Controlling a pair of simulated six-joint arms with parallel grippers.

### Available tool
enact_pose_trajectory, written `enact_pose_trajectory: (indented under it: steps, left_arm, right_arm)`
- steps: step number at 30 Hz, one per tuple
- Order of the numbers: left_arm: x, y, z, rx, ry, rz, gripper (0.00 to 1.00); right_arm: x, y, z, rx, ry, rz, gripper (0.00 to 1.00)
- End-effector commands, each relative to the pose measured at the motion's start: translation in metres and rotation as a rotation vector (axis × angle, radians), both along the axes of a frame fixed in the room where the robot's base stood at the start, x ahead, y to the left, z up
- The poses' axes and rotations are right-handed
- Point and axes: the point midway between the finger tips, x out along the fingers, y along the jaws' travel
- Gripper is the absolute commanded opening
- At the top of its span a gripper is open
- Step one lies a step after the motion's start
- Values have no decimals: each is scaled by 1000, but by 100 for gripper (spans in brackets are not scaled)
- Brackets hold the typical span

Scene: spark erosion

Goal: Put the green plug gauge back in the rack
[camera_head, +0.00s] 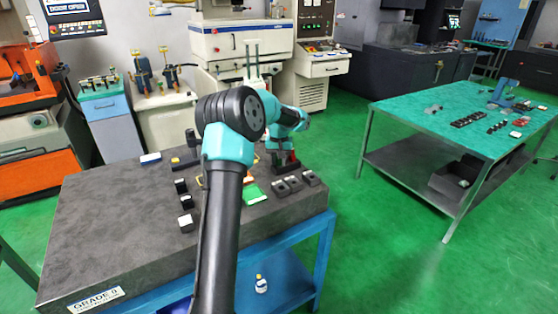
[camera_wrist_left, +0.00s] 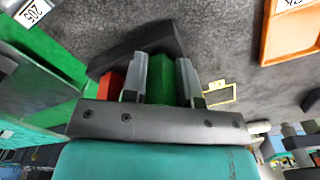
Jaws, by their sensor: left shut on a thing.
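My left gripper (camera_wrist_left: 163,80) is shut on the green plug gauge (camera_wrist_left: 160,88), which shows as a green block between its two grey fingers. The dark rack (camera_wrist_left: 135,48) lies right at the fingertips, and a red piece (camera_wrist_left: 110,86) sits beside the left finger. I cannot tell whether the green gauge is seated in the rack or just over it. In the head view the dark rack (camera_head: 286,168) stands at the back right of the granite table, with my left gripper (camera_head: 287,153) over it; the green gauge is hidden there. My right gripper is not in view.
The granite table (camera_head: 110,225) carries several dark blocks (camera_head: 186,222) left of my arm, a green plate (camera_head: 253,194) and several dark pieces (camera_head: 290,183) in front of the rack. In the wrist view an orange tray (camera_wrist_left: 290,40) lies at upper right. The table's left part is clear.

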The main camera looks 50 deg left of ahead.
Motion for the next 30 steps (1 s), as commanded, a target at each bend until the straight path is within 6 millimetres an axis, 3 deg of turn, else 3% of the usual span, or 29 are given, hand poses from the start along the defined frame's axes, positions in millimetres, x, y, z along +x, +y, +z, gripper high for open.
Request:
enact_pose_trajectory:
  steps: [10,20,26,30]
  left_arm:
    - [0,0,0,0,0,0,57]
    - [0,0,3,1,-1,0,57]
    - [1,0,24,2,-4,0,57]
    - [1,0,48,3,-3,1,57]
  right_arm:
    - [0,0,0,0,0,0,43]
    - [0,0,0,0,0,0,43]
    - [0,0,0,0,0,0,43]
    - [0,0,0,0,0,0,43]
